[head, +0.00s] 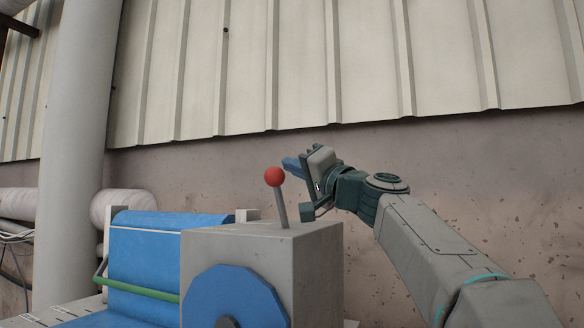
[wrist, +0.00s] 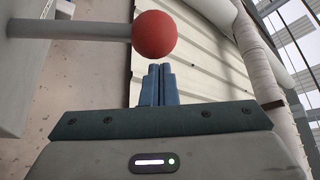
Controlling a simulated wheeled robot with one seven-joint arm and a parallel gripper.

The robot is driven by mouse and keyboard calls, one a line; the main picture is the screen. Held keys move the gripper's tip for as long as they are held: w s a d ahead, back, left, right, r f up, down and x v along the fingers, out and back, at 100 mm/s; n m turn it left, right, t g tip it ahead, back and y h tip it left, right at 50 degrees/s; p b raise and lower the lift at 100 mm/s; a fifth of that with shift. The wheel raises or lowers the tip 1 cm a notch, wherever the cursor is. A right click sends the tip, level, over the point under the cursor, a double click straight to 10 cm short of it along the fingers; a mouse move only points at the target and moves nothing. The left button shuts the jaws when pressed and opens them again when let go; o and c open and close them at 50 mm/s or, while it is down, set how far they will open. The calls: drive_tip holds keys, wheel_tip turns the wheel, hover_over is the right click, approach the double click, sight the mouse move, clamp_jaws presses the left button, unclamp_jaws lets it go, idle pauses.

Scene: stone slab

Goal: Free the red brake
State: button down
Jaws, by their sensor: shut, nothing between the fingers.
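The red brake is a lever with a red ball knob (head: 274,176) on a thin grey rod (head: 281,207). The rod rises from the top of a grey box (head: 265,245) and leans slightly. In the wrist view the red knob (wrist: 155,35) is large and close, just beyond my fingertips. My gripper (head: 291,164) is just right of and behind the knob in the head view, fingers pointing left. In the wrist view its two blue fingers (wrist: 159,84) are together and empty. I cannot tell whether they touch the lever.
A blue disc (head: 235,300) is on the box's front. Left of the box is a blue-covered part (head: 150,250) with a green bar (head: 137,290). A thick grey column (head: 80,110) stands at left. The wall (head: 440,160) behind has free space before it.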

drive_tip(key=s+d+f+b, duration=0.1)
drive_tip(key=s+d, duration=0.4)
drive_tip(key=d, duration=0.3)
drive_tip(key=shift+f+b, duration=0.3)
drive_tip(key=shift+b, duration=0.05)
drive_tip(key=s+f+g+h+p, duration=0.3)
drive_tip(key=f+g+h+p, duration=0.1)
drive_tip(key=f+p, duration=0.4)
drive_tip(key=s+f+g+h+p, duration=0.3)
drive_tip(key=f+h+p, duration=0.1)
drive_tip(key=f+p, duration=0.4)
drive_tip(key=s+d+f+g+h+p, duration=0.3)
drive_tip(key=s+f+p, duration=0.3)
drive_tip(key=s, duration=0.2)
drive_tip(key=s+d+f+n+g+h+p, duration=0.1)
drive_tip(key=s+d+f+h+p, duration=0.3)
drive_tip(key=s, duration=0.5)
wheel_tip(320, 180, down, 2)
drive_tip(key=shift+d+f+g+h+p, duration=0.1)
drive_tip(key=shift+d+g+h+p, duration=0.2)
drive_tip(key=shift+d+g+p, duration=0.7)
